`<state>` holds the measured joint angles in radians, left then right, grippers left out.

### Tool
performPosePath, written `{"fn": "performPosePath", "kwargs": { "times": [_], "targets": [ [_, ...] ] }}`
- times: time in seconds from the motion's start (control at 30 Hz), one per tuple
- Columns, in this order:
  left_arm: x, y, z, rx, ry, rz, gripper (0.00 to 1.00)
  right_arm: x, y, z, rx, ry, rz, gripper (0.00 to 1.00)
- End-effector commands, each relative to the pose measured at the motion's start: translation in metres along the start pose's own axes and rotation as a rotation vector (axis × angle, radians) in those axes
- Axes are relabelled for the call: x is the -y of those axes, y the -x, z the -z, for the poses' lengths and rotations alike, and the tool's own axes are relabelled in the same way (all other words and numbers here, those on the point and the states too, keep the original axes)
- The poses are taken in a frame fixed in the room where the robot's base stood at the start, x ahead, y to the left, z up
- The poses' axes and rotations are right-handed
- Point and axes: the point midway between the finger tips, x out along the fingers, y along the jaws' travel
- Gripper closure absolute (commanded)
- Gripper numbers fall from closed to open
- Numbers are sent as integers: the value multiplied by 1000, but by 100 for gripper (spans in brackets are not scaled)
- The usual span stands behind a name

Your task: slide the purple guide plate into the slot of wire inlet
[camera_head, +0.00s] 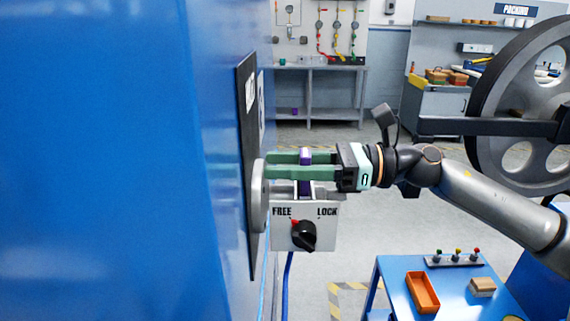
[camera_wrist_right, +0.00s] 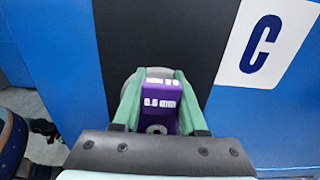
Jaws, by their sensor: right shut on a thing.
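The purple guide plate (camera_head: 304,188) is between the green fingers of my right gripper (camera_head: 270,165). In the wrist view the plate (camera_wrist_right: 160,102) has white lettering, partly readable as "mm", and the fingers (camera_wrist_right: 157,88) close on its two sides. A grey round piece (camera_head: 259,196) on the black panel (camera_head: 246,130) lies beyond the fingertips. A grey box marked FREE and LOCK (camera_head: 288,239) is just below the plate. I cannot tell which of these is the wire inlet, or whether plate and box touch; the slot cannot be made out. My left gripper is out of view.
A large blue wall (camera_head: 100,150) fills the left side. A large grey wheel (camera_head: 490,95) is at upper right. A blue table (camera_head: 395,285) with an orange tray (camera_head: 422,292) stands at lower right. The open floor (camera_head: 350,225) is behind the box.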

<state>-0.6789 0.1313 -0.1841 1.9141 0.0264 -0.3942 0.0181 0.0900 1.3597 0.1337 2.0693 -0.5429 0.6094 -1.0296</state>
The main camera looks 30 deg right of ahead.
Motion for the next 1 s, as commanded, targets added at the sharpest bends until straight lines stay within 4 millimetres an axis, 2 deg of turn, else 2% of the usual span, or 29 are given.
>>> {"fn": "performPosePath", "kwargs": {
  "times": [0.23, 1.0],
  "targets": [
    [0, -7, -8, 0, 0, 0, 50, 0, 0, 10, 1, 1, 0, 100],
    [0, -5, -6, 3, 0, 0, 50, 0, 1, 2, -4, -5, -3, 100]
  ]
}}
